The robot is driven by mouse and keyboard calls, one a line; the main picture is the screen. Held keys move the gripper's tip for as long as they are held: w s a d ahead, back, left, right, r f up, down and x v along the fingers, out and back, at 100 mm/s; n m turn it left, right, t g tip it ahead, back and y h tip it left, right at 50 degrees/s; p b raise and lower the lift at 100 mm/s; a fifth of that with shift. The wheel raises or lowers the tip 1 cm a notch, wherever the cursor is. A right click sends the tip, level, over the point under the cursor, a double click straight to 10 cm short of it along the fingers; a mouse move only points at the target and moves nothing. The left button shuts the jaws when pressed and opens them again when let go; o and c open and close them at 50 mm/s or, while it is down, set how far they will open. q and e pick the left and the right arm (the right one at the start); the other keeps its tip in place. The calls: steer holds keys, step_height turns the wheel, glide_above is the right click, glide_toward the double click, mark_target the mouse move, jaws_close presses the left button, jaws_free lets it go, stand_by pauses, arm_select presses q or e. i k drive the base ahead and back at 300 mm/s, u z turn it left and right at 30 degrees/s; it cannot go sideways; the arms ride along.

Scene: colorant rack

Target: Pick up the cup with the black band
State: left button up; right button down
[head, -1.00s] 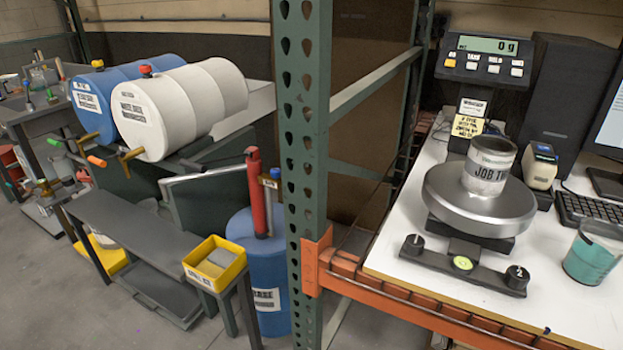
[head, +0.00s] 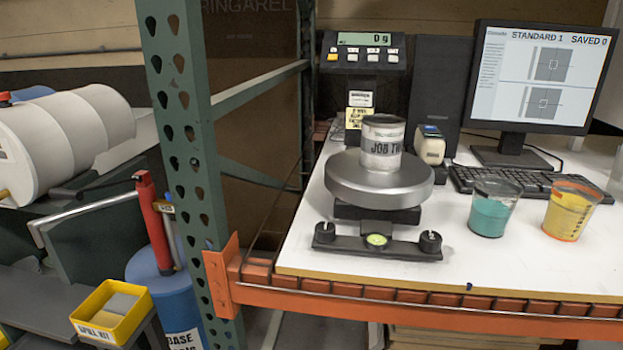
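A clear cup with teal contents (head: 493,207) stands upright on the white bench top. To its right stands a clear cup with yellow contents (head: 571,210) and orange near its base and rim. A grey metal can (head: 382,145) with "JOB" lettering stands on the round pan of a scale (head: 366,185). Neither of my grippers is in view.
The white bench (head: 430,272) has an orange front beam (head: 420,306). A green rack post (head: 190,150) rises at its left. Behind the cups are a keyboard (head: 520,184) and monitor (head: 541,77). A small handheld device (head: 430,146) stands beside the can. The bench front is mostly clear.

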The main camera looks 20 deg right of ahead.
mark_target(496, 199)
steer(key=z, duration=1.7)
